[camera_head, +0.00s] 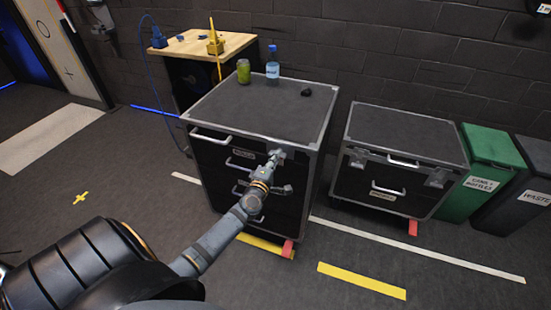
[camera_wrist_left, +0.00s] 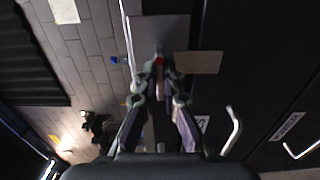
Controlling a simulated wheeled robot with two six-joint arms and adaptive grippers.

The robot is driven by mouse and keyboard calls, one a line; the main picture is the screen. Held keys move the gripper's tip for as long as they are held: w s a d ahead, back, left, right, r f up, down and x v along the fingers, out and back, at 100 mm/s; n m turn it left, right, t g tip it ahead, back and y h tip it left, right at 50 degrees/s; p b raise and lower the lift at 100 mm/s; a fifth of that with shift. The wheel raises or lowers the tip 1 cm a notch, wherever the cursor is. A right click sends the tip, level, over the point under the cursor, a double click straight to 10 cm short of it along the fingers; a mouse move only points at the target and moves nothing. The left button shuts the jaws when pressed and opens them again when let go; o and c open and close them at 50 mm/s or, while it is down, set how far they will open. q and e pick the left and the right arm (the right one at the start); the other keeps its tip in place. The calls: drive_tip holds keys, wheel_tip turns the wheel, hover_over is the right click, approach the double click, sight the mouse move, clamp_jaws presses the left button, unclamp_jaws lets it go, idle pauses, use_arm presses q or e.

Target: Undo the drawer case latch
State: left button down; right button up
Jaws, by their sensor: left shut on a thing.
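The drawer case (camera_head: 245,105) is a black case with metal edges and several drawers, standing in the middle of the head view. My left gripper (camera_head: 272,163) reaches up to the top right of its front face. The latch (camera_head: 281,151) is there, small and partly covered by the gripper. In the left wrist view my left gripper (camera_wrist_left: 160,85) has its fingertips closed together on the latch (camera_wrist_left: 159,55), at a grey plate. How far the latch is turned cannot be told. My right gripper is not in view.
A green can (camera_head: 243,71), a water bottle (camera_head: 272,63) and a small dark object (camera_head: 306,91) stand on the case. A second case (camera_head: 408,130) and a green bin (camera_head: 490,165) stand to the right. Drawer handles (camera_head: 240,165) stick out near my arm. Open floor lies in front.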

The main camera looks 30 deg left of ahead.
use_arm(q)
drive_tip(key=shift+r, duration=0.1)
drive_tip(key=shift+w+r+m+p, duration=0.1)
drive_tip(key=shift+m+p, duration=2.7)
drive_tip(key=shift+m, duration=1.6)
drive_tip(key=shift+w+r+m+p, duration=0.1)
drive_tip(key=shift+m+p, duration=2.7)
drive_tip(key=shift+m, duration=1.9)
drive_tip(key=c, duration=1.5)
unclamp_jaws()
drive_tip(key=shift+f, duration=0.2)
